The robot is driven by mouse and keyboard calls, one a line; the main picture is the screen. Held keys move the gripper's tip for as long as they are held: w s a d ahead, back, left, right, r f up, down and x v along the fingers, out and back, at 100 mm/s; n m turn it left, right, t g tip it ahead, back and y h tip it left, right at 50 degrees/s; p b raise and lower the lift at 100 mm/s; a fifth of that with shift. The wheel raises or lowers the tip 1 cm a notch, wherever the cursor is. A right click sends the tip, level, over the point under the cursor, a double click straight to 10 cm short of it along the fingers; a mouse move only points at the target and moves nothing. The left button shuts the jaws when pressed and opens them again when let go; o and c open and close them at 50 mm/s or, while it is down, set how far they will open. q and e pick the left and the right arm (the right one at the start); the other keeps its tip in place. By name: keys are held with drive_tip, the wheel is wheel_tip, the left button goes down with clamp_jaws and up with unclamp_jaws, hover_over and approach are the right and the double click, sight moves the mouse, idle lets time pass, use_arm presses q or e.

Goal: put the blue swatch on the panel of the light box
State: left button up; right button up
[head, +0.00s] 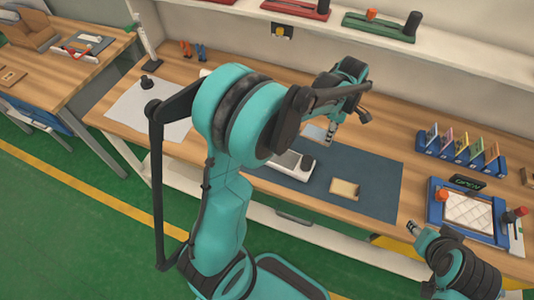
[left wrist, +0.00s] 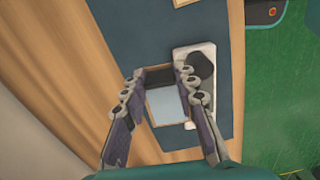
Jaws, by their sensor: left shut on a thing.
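The blue swatch (head: 317,133) is a pale blue piece above the back part of the dark blue mat (head: 375,170). My left gripper (head: 335,128) is over the mat with the swatch at its fingers. In the left wrist view the swatch (left wrist: 166,106) lies between the two fingers of the gripper (left wrist: 160,82), which is shut on it. The light box (head: 434,211) is a blue frame at the right with a white quilted panel (head: 468,213), which is bare. My right gripper (head: 414,229) is just left of the light box; its fingers are too small to read.
A white device (head: 287,168) with a black knob stands on the mat, and a tan swatch (head: 344,189) lies right of it. A blue rack (head: 465,158) of several coloured swatches stands behind the light box. A wall shelf (head: 450,60) runs along the back.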

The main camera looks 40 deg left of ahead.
use_arm(q)
drive_tip(key=b, duration=0.2)
hover_over(293, 161)
wheel_tip(293, 161, down, 7)
drive_tip(key=shift+s, duration=0.1)
drive_tip(key=shift+f+b, duration=0.9)
drive_tip(key=shift+f, duration=1.2)
drive_tip(key=shift+s, duration=0.1)
drive_tip(key=shift+f, duration=0.15)
drive_tip(key=o, duration=1)
